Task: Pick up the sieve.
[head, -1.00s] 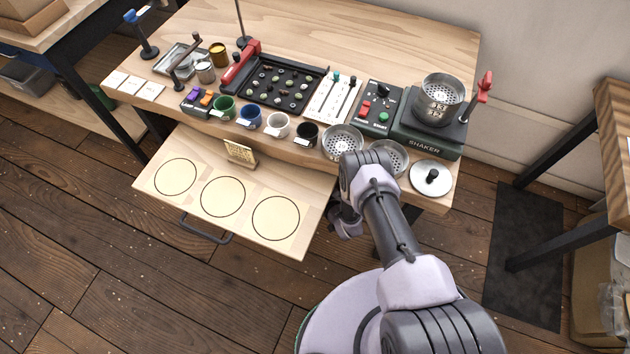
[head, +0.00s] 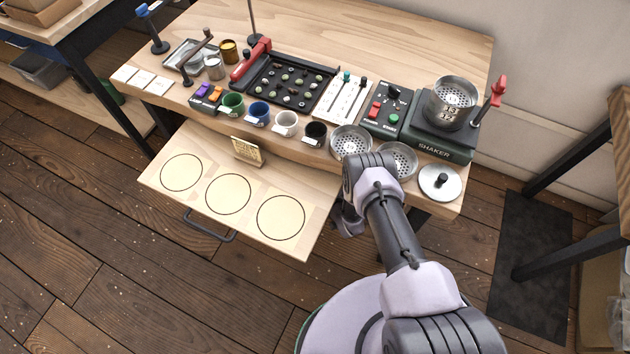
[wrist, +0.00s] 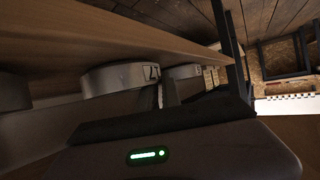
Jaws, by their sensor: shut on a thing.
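Two perforated metal sieves stand at the table's front edge: a left sieve (head: 350,141) and a right sieve (head: 398,158), the latter partly hidden by my arm. In the wrist view the nearer sieve (wrist: 122,76) has a dark number mark on its side and appears upside down under the table edge. The other sieve (wrist: 183,72) shows behind it. My gripper (wrist: 167,94) is shut on the nearer sieve, at its side wall; the exact contact is dark and partly hidden. In the head view my arm covers the fingers. The held sieve looks level, and I cannot see a gap beneath it.
A shaker (head: 430,138) carries stacked sieves (head: 452,98) at the right. A round lid (head: 440,182) lies right of the right sieve. Several cups (head: 286,123) stand to the left. An open drawer (head: 255,236) with round marks juts out at the front left.

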